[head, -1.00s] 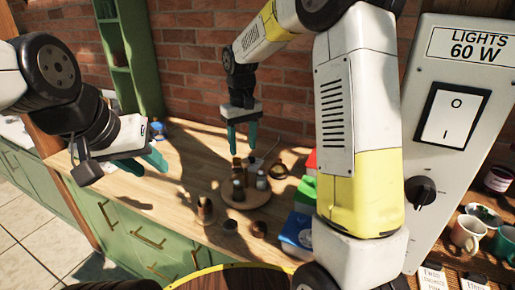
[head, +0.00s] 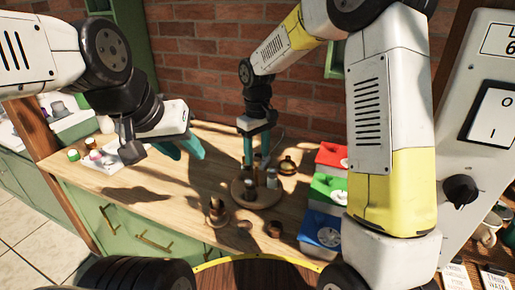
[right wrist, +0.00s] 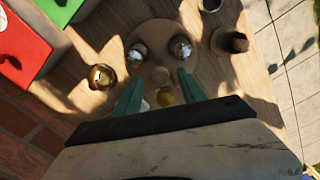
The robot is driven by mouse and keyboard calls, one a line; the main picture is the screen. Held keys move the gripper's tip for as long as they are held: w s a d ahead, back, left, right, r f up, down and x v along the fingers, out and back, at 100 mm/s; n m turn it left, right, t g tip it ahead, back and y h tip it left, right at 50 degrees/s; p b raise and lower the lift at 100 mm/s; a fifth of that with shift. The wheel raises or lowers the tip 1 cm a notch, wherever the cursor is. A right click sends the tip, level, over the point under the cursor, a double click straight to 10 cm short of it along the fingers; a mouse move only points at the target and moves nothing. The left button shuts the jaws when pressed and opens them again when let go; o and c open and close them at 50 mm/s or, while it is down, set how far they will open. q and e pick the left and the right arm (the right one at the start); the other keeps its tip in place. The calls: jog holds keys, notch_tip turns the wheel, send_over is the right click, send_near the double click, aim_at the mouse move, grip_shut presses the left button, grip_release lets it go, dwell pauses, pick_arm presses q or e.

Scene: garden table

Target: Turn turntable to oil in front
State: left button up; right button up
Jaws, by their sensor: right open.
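The turntable (head: 243,199) is a round wooden disc on the table in the head view, with several small containers on it. In the right wrist view its bare rim (right wrist: 165,24) shows beyond two silver-topped shakers (right wrist: 138,52) (right wrist: 180,47). My right gripper (head: 256,163) is open over the turntable's far side. In the right wrist view its teal fingers stand apart, with a yellow-topped item (right wrist: 165,96) and a wooden-topped item (right wrist: 162,75) between them. I cannot tell which container is the oil. My left gripper (head: 186,154) is open and empty above the table, left of the turntable.
Red (head: 331,155), green (head: 326,187) and blue (head: 320,231) boxes stand right of the turntable. Small brown pots (head: 218,212) (head: 275,229) stand in front. The brick wall is close behind.

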jog(key=shift+f, duration=0.65)
grip_shut()
dwell(1.0)
